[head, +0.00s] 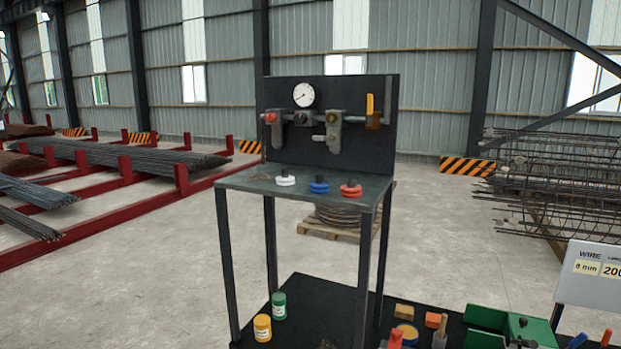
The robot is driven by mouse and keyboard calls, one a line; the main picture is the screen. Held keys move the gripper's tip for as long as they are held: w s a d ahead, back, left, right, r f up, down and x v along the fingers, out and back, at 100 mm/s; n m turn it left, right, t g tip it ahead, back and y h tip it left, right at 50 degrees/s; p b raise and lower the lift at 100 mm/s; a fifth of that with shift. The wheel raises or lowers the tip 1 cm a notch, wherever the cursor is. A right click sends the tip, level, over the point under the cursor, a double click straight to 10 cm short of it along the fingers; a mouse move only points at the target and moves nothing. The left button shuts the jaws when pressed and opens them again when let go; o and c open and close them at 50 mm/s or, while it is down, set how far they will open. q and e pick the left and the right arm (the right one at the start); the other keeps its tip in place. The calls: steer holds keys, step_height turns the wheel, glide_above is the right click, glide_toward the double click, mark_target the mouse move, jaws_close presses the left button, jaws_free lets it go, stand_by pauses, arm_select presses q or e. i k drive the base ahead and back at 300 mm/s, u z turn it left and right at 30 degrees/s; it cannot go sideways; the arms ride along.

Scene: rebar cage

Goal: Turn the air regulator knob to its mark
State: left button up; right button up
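An air unit is fixed to the dark upright panel (350,90) at the back of a metal stand. A round white gauge (304,95) sits at its top. Below the gauge is a dark knob-like part (300,118), and a red knob (270,117) is at the left end. A grey body (334,130) hangs right of centre. A yellow lever (370,104) stands upright at the right end. I cannot tell which part is the regulator knob, and no mark can be made out. Neither of my grippers is in view.
The stand's shelf (250,182) carries a white (285,181), a blue (319,188) and a red disc-like piece (351,191) near its front edge. Green (279,306) and yellow (262,328) cans stand below on a black mat.

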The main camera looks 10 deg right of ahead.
mark_target(301, 118)
steer(key=u, duration=1.6)
steer(key=i, duration=2.8)
steer(key=z, duration=3.35)
